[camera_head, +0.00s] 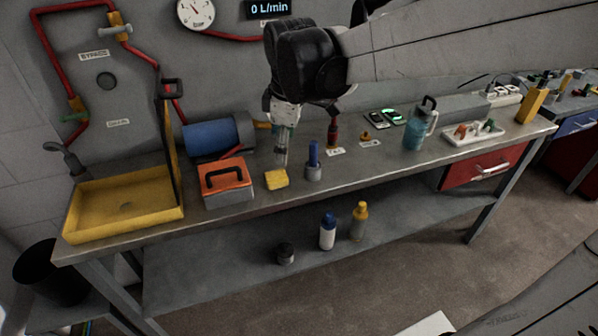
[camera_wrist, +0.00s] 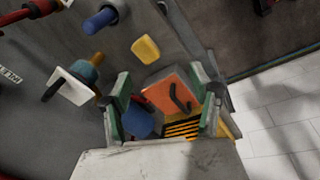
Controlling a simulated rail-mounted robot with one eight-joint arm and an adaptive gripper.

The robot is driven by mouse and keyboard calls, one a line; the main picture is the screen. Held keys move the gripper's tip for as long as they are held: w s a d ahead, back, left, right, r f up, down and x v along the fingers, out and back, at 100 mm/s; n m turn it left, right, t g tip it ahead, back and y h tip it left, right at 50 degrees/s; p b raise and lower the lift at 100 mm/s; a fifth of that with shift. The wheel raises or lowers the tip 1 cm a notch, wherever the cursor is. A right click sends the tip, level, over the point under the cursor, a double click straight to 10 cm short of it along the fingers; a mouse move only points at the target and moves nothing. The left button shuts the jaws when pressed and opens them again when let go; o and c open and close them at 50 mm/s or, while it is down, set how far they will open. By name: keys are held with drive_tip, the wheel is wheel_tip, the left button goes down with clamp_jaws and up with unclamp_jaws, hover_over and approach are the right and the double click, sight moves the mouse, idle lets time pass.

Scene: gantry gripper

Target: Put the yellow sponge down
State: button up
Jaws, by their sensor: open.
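The yellow sponge (camera_head: 276,179) rests on the grey workbench (camera_head: 350,172), between the orange-lidded toolbox and a blue-handled object in a grey holder. In the wrist view the sponge (camera_wrist: 146,49) lies beyond the fingertips, with nothing touching it there. My gripper (camera_head: 281,160) points down just above and behind the sponge in the head view. In the wrist view my gripper (camera_wrist: 163,85) has its two green-padded fingers spread apart, with no object held between them.
The orange-lidded toolbox (camera_head: 228,184) stands left of the sponge, with a yellow tray (camera_head: 125,205) farther left. A blue cylinder (camera_head: 218,135) lies behind. The grey holder (camera_head: 313,172) stands close on the right. A teal bottle (camera_head: 416,128) stands farther right.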

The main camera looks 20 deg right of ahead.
drive_tip(key=s+m+t, duration=0.4)
drive_tip(key=s+m, duration=0.7)
drive_tip(key=s, duration=0.6)
drive_tip(key=shift+f+m+t, duration=0.2)
drive_tip(key=shift+m+t, duration=0.1)
drive_tip(key=shift+t, duration=0.1)
drive_tip(key=shift+o, duration=0.5)
